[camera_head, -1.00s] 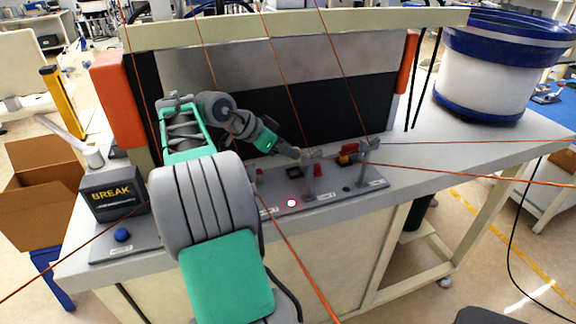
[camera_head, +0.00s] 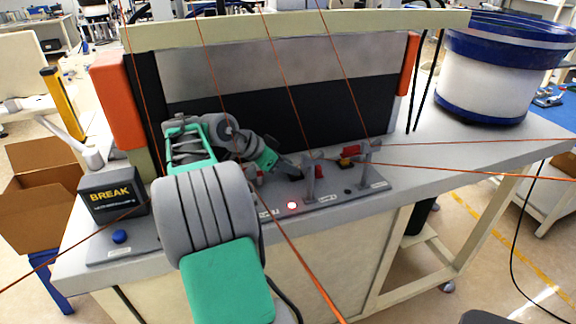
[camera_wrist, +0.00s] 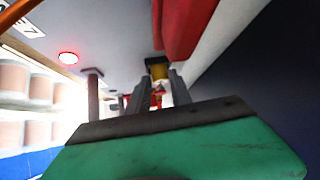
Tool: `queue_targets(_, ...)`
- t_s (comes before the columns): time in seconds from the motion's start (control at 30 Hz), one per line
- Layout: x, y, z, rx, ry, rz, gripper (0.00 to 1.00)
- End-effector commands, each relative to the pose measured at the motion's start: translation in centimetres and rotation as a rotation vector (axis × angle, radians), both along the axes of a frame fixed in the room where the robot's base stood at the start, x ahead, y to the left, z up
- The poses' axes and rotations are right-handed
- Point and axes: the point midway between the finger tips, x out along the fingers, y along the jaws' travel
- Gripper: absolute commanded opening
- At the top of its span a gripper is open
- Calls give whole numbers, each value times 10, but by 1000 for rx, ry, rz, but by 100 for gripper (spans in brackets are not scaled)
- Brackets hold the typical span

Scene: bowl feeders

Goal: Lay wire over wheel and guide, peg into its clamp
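My gripper (camera_head: 294,171) is low over the board, just left of the middle grey post (camera_head: 310,178), beside a dark clamp block. In the wrist view, its dark fingers (camera_wrist: 158,92) stand apart, with a yellow and black piece (camera_wrist: 158,69) at their tips. I cannot tell whether the fingers grip it. A red clamp lever (camera_wrist: 187,25) is close beyond. In the head view, a red lever (camera_head: 319,170) shows right of the middle post. The right post (camera_head: 365,160) has a clamp with yellow and red parts (camera_head: 347,161). Thin orange wires (camera_head: 284,80) run down to the posts.
A red light (camera_head: 292,205) glows on the board's front; it also shows in the wrist view (camera_wrist: 68,58). A BREAK box (camera_head: 112,192) and blue button (camera_head: 120,236) are at left. A dark panel (camera_head: 330,110) stands behind. A bowl feeder (camera_head: 485,80) is at right.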

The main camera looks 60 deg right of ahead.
Motion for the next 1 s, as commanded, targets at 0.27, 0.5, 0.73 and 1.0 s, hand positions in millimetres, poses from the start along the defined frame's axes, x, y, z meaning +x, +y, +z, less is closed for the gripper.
queue_targets(0.27,0,0,0,0,0,0,45)
queue_targets(0.5,0,0,6,0,-1,-1,45)
queue_targets(0.73,16,20,36,-3,-4,4,45)
queue_targets(1.0,43,62,86,0,0,3,45)
